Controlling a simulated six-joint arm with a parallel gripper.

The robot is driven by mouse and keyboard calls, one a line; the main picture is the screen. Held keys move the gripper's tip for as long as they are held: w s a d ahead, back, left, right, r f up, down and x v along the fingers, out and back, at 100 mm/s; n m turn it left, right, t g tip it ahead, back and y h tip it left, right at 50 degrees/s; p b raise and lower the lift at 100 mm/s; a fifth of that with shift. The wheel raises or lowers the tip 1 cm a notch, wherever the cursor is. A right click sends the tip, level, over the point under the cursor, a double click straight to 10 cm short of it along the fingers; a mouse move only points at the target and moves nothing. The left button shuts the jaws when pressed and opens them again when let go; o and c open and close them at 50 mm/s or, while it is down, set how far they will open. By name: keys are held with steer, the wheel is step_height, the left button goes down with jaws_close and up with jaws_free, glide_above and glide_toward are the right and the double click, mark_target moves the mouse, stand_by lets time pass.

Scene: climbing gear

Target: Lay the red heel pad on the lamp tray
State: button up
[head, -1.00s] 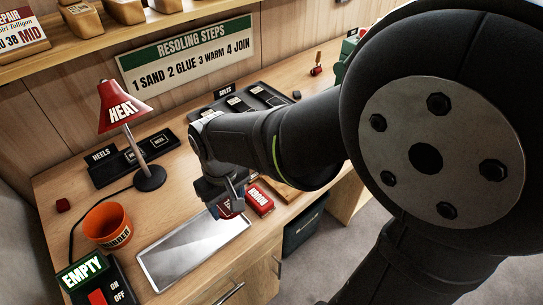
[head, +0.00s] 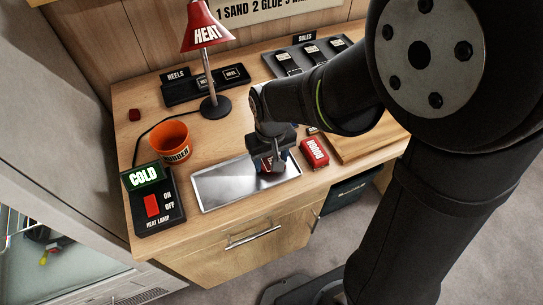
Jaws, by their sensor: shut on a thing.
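My gripper (head: 271,165) points down over the right end of the lamp tray. It is shut on the red heel pad (head: 267,164), which is mostly hidden by the fingers; a bit of red with white marking shows between them. The lamp tray (head: 216,190) is a shiny, shallow metal rectangle at the front of the bench, otherwise bare. The pad is at or just above the tray surface; I cannot tell whether it touches.
A red block (head: 314,153) lies right of the tray. Behind the tray stand an orange cup (head: 174,141) and a red heat lamp (head: 204,30). A switch box (head: 157,208) with a lit COLD sign (head: 143,176) is at left. Heel (head: 179,88) and sole (head: 303,47) racks are at the back.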

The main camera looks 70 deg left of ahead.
steer(key=o, duration=1)
step_height(320, 180, up, 12)
steer(key=shift+r, duration=0.15)
step_height(320, 180, down, 13)
steer(key=shift+r, duration=0.1)
step_height(320, 180, up, 3)
steer(key=shift+f, duration=0.15)
steer(key=shift+r, duration=0.5)
steer(key=shift+f, duration=0.15)
